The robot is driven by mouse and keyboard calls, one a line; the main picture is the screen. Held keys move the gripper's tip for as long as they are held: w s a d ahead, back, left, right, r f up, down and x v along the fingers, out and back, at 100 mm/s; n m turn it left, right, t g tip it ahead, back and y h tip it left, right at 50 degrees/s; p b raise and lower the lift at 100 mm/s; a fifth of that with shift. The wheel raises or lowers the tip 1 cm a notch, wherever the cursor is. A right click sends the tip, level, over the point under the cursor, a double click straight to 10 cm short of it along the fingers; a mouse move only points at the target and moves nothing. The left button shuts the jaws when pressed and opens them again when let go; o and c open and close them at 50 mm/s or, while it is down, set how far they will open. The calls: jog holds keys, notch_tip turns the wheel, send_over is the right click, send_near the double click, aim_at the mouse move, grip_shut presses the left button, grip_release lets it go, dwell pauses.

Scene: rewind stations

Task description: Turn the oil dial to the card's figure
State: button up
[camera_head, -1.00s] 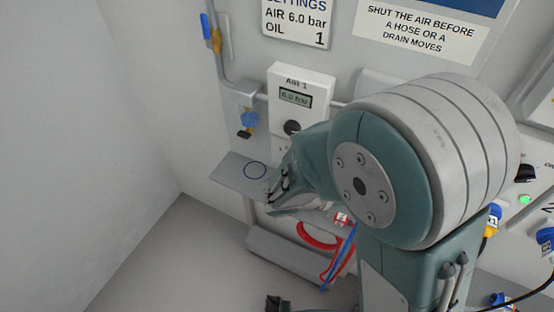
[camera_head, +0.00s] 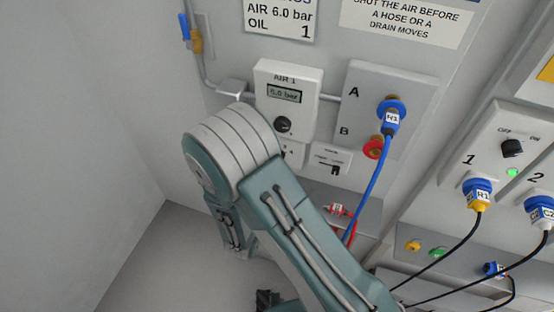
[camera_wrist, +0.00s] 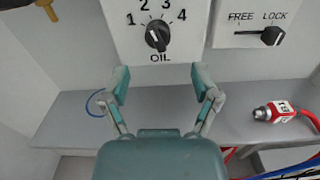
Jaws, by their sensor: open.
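The oil dial (camera_wrist: 158,37) is a black knob on a white plate in the upper middle of the wrist view, with figures 1 to 4 arched above it. I cannot tell for sure which figure its pointer marks. In the head view my arm hides most of the dial. The settings card (camera_head: 280,16) on the wall reads AIR 6.0 bar, OIL 1. My gripper (camera_wrist: 162,80) is open and empty. In the wrist view its two fingertips show below the dial, one to each side, apart from the knob.
A FREE/LOCK switch (camera_wrist: 272,36) is right of the dial. A grey shelf (camera_wrist: 70,112) lies below, with a blue ring (camera_wrist: 96,103) and a red hose end (camera_wrist: 275,112). The AIR 1 unit (camera_head: 288,75) reads 6.0 bar. A blue hose (camera_head: 370,185) hangs from port A.

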jog(key=shift+x, duration=3.25)
jog(key=shift+a, duration=0.2)
grip_shut()
